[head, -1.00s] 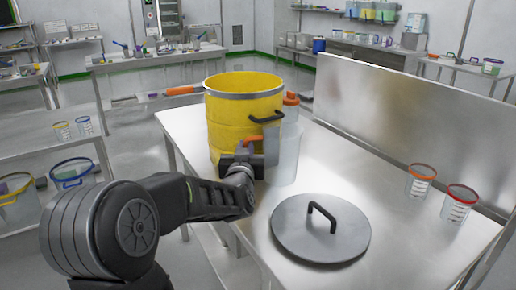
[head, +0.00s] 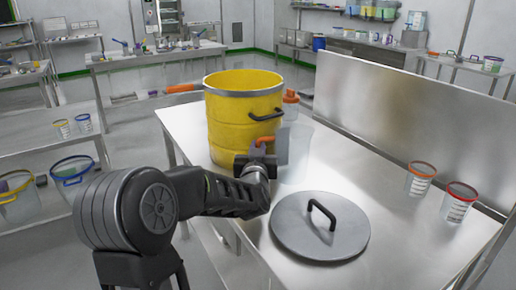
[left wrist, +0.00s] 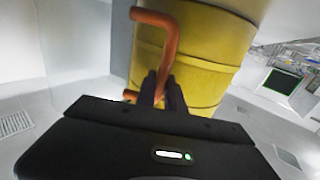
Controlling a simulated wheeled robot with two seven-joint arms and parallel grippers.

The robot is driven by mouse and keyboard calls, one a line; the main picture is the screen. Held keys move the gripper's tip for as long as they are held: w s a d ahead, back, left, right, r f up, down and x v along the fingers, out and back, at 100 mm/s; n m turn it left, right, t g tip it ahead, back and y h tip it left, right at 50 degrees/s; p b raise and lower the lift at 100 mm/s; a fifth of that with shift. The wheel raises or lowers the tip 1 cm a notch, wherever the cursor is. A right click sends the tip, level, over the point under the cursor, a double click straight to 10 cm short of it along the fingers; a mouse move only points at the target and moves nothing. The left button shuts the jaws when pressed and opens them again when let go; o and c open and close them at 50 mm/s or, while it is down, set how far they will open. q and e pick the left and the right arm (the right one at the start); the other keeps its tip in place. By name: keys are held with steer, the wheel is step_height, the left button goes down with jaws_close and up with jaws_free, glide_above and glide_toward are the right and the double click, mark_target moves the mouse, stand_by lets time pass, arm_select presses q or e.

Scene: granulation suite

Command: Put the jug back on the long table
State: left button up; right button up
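The jug (head: 296,155) is clear, with an orange handle, and shows in the head view just right of the yellow drum. My left gripper (head: 262,160) is shut on its handle. In the left wrist view, the fingers (left wrist: 163,90) close around the lower part of the orange handle (left wrist: 168,42); the jug's clear body is hard to make out. The jug is upright over the steel table (head: 390,225); I cannot tell whether its base touches the top. My right gripper is not in view.
The yellow drum (head: 235,125) stands close to the jug, with an orange-topped item (head: 290,98) behind it. A grey lid (head: 290,238) lies in front. Two small tubs (head: 421,180) stand at right, before an upright steel panel (head: 420,115). The tabletop between lid and panel is clear.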

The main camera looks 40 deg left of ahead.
arm_select(q)
steer(key=o, duration=0.4)
steer(key=shift+o, duration=0.2)
steer(key=shift+r, duration=0.2)
steer(key=v, duration=1.2)
